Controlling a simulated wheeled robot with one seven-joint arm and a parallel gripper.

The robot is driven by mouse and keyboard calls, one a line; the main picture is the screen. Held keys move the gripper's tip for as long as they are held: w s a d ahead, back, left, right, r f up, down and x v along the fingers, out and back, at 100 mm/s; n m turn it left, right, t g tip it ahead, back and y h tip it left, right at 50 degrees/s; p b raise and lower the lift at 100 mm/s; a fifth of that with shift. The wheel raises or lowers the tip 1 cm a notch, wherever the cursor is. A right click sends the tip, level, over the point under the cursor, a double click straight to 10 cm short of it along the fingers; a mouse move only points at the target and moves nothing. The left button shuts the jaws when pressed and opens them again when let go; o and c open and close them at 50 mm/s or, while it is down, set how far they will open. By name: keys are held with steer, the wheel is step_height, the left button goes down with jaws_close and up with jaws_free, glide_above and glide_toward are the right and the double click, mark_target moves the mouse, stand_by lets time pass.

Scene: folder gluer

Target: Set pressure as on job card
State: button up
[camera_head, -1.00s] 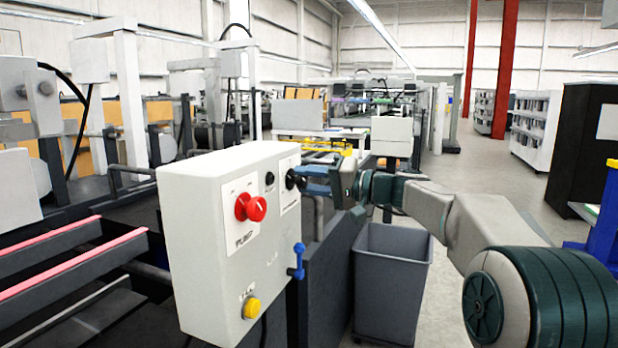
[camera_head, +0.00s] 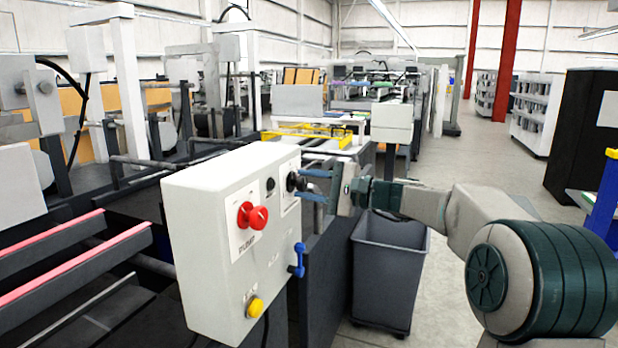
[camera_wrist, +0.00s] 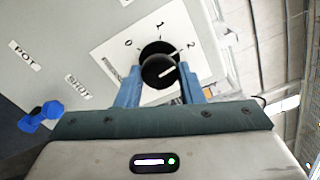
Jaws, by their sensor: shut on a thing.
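A black pressure knob (camera_head: 293,181) sits on the upper right of a white control box. In the wrist view, the knob (camera_wrist: 159,66) has a white pointer line and a white dial plate (camera_wrist: 112,50) marked 0, 1 and 2. The line points up and right, roughly toward the 2. My gripper (camera_head: 309,185) reaches the knob from the right. In the wrist view, its two blue fingers (camera_wrist: 160,84) stand on either side of the knob, shut on it. I cannot make out a job card in these frames.
A grey bin (camera_head: 388,275) stands below my arm. Open floor lies to the right.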

steer(key=shift+m+p, duration=0.3)
steer(key=shift+m, duration=0.2)
steer(key=shift+f, duration=0.1)
steer(key=o, duration=0.9)
steer(key=v, duration=1.3)
steer(key=shift+s+d+b, duration=0.1)
steer(key=shift+d+b, duration=0.2)
steer(key=shift+d, duration=0.1)
